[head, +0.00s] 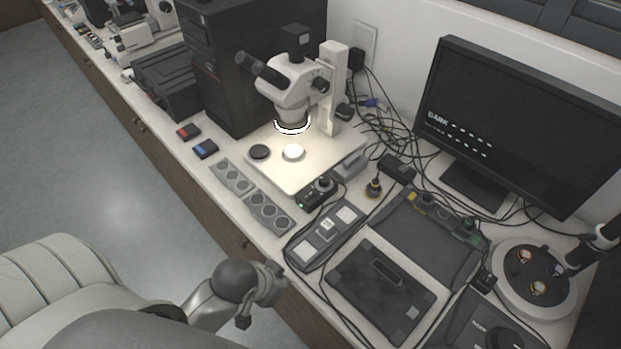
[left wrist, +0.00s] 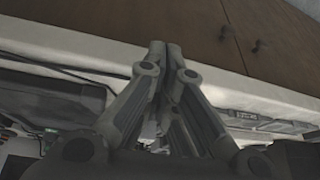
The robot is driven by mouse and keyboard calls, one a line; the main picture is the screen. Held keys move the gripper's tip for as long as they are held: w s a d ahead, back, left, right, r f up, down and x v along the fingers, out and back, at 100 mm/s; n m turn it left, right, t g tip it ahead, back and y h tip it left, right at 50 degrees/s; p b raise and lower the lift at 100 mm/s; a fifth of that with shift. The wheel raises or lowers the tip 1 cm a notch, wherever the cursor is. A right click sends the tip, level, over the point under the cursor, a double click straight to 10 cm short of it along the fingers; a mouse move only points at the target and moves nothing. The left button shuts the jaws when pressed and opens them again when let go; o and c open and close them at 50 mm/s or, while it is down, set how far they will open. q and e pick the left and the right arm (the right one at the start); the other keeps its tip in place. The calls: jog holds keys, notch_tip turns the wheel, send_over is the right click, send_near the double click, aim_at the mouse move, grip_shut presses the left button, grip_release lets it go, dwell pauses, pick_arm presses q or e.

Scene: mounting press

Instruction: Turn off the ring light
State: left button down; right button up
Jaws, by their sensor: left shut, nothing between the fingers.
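The ring light (head: 292,127) sits under the head of the white stereo microscope (head: 297,82) and glows white, lighting the pale base plate (head: 322,170) below it. A small black box (head: 313,197) with a lit green lamp and a knob (head: 324,184) stands at the front right edge of that plate. My left gripper (head: 272,283) is at the bench's front edge, apart from the box and lower in the picture. In the left wrist view its fingertips (left wrist: 165,46) are together and empty. My right gripper is not in view.
A dark monitor (head: 520,120) stands at the back right, with loose cables (head: 385,135) behind the microscope. A grey panel (head: 325,235), a dark tray (head: 384,285) and several grey sample holders (head: 268,212) crowd the bench. A black computer tower (head: 225,60) stands left of the microscope.

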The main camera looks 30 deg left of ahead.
pick_arm(q)
jog(key=w+a+r+t, duration=0.1)
jog(key=w+r, duration=0.1)
jog(key=w+a+r, duration=0.1)
jog(key=w, duration=0.2)
jog(key=w+a+r+m+t+h, duration=0.1)
jog(key=w+r, duration=0.1)
jog(key=shift+w+r+t, duration=0.2)
jog(key=shift+r+t, duration=0.1)
jog(key=shift+r, duration=0.05)
jog(key=w+a+r+t+h, duration=0.2)
jog(key=w+a+r, duration=0.3)
jog(key=w+r, duration=0.3)
jog(key=shift+w+a+r+t, duration=0.35)
jog(key=shift+w+r+t, duration=0.05)
jog(key=shift+w, duration=0.65)
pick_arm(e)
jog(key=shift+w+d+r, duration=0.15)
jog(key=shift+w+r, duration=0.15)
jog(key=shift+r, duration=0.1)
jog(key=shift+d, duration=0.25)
